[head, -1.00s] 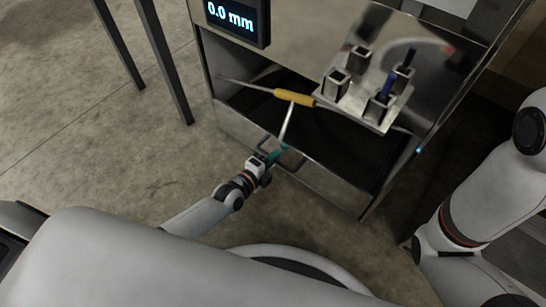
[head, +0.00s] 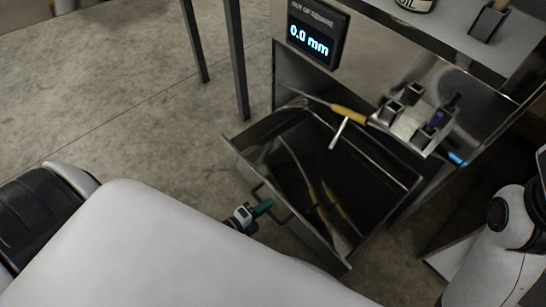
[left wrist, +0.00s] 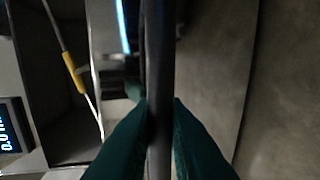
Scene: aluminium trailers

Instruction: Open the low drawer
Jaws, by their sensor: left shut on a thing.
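The low drawer (head: 318,238) is a dark, shiny metal box pulled well out of the steel cabinet, and its deep interior shows in the head view. Its bar handle (head: 257,188) sticks out from the front panel. My left gripper (head: 264,207) has teal fingers at the handle. In the left wrist view the handle is a dark upright bar (left wrist: 158,60) between the two fingers (left wrist: 160,108), which are closed around it. The far side of the fingers is hidden by the bar. My right arm shows at the right edge of the head view, but its gripper is out of frame.
A yellow-handled tool (head: 349,114) sits above the drawer's back, beside a holder with several square metal tubes (head: 411,95). A display reading 0.0 mm (head: 310,40) hangs on the cabinet. Dark legs (head: 238,60) stand to the left. Concrete floor left of the drawer is clear.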

